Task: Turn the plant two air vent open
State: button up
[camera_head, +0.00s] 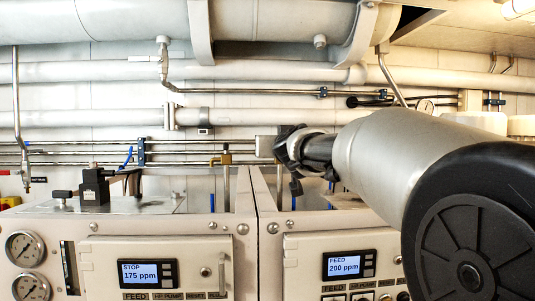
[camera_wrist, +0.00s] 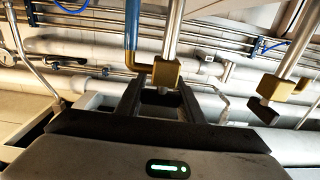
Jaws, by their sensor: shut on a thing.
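A brass valve (camera_wrist: 167,72) on a vertical metal pipe stands in the middle of the wrist view. No label on the valve is readable. My gripper (camera_wrist: 158,88) has its two dark fingers on either side of the lower part of this valve and is shut on it. The exact contact is partly hidden by the fingers. In the head view my gripper (camera_head: 291,152) is above the right cabinet and covers what it holds.
A second brass valve (camera_wrist: 285,87) stands to the right in the wrist view. Another brass valve (camera_head: 222,159) stands above the left cabinet (camera_head: 110,240). The right cabinet (camera_head: 300,245) shows a FEED display (camera_head: 348,265). Horizontal pipes (camera_head: 260,119) run behind.

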jog(key=o, duration=1.1)
jog(key=shift+c, duration=0.2)
jog(key=s+p, duration=0.1)
jog(key=s, duration=1.6)
jog(key=shift+s+d, duration=0.2)
jog(key=shift+s, duration=0.05)
